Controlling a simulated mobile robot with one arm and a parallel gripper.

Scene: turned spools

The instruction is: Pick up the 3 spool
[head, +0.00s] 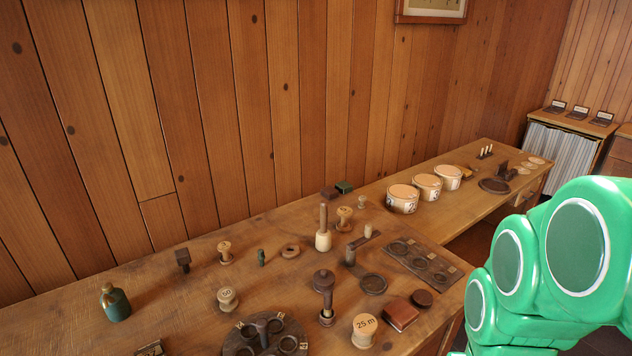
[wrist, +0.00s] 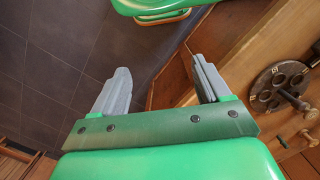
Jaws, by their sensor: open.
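Several pale wooden spools stand on the long workbench (head: 180,262) in the head view. One spool (head: 227,298) has a top that seems to read "50", and a larger one (head: 364,329) reads "25 m". Smaller spools stand farther back: one at the left (head: 225,253), one near the middle (head: 344,218) and a tiny one behind it (head: 362,201). I cannot make out a 3 on any of them. My gripper (wrist: 160,64) is open and empty in the wrist view, over the floor beside the bench. The head view does not show it.
A round dark holder (head: 265,336) with rings sits at the front. A mallet (head: 323,232), a dark turned tool (head: 325,300), a green bottle (head: 115,303) and a ring plate (head: 423,258) crowd the bench. White tubs (head: 402,199) stand farther right. The plank wall closes the back.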

